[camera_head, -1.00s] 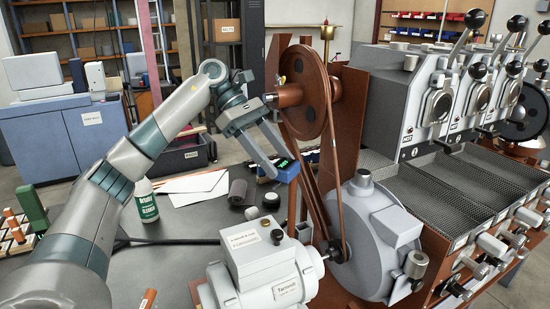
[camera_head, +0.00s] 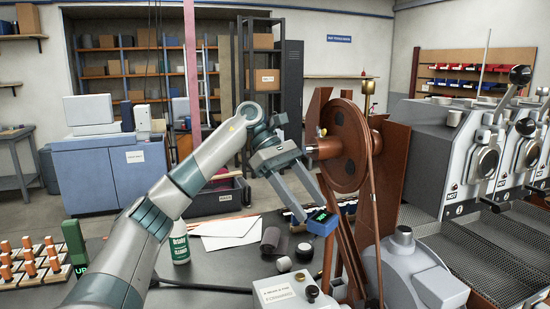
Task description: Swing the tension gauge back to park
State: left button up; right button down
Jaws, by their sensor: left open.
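The tension gauge, a small blue box (camera_head: 322,225) with a lit green display, sits beside the brown belt wheel (camera_head: 343,145), near the belt's left run. My left gripper (camera_head: 310,207) comes in from the left with its fingers spread and pointing down to the right. Its fingertips are right at the gauge; I cannot tell whether they touch it. The gauge's mount and far side are hidden. My right gripper is out of view.
Grey roaster units (camera_head: 440,150) stand to the right.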

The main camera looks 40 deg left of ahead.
pick_arm(q)
jog(key=p+v, duration=0.2)
jog(key=v, duration=1.2)
jog(key=shift+a+r+p, duration=0.3)
jog(key=shift+p, duration=0.05)
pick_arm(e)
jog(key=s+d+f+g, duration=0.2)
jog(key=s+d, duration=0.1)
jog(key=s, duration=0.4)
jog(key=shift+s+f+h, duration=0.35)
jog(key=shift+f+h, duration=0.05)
pick_arm(q)
jog(key=shift+s, duration=0.1)
